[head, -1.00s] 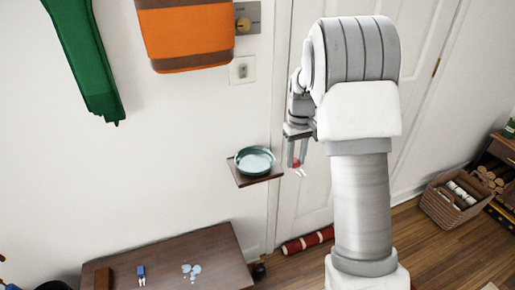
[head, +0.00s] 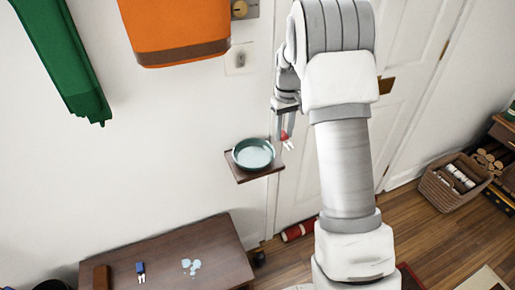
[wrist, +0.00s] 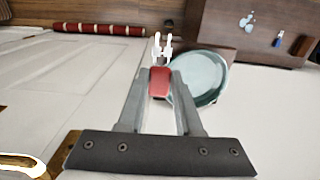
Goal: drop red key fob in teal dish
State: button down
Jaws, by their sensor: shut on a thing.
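The teal dish (head: 254,153) stands on a small dark wall shelf (head: 246,177) beside the door. It looks empty. My gripper (head: 284,133) is shut on the red key fob (head: 284,135), just right of the dish and a little above it in the head view. The fob's white keys stick out beyond the fingertips. In the wrist view the red key fob (wrist: 159,83) sits between the two fingers, and the teal dish (wrist: 202,78) lies close to its right, partly behind the right finger.
A dark bench (head: 170,262) below holds a blue key fob (head: 140,271), a brown block (head: 102,277) and pale blue spots (head: 191,266). An orange bag (head: 175,32) and green scarf (head: 62,60) hang left. A basket (head: 452,187) stands right.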

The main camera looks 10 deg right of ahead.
send_over(257, 154)
notch_tip(257, 154, down, 5)
jog(key=shift+f, duration=2.15)
jog(key=shift+f, duration=0.1)
jog(key=shift+f+b, duration=0.3)
jog(key=shift+b, duration=0.05)
jog(key=c, duration=0.9)
grip_release()
jog(key=shift+o, duration=0.2)
jog(key=shift+r, duration=0.15)
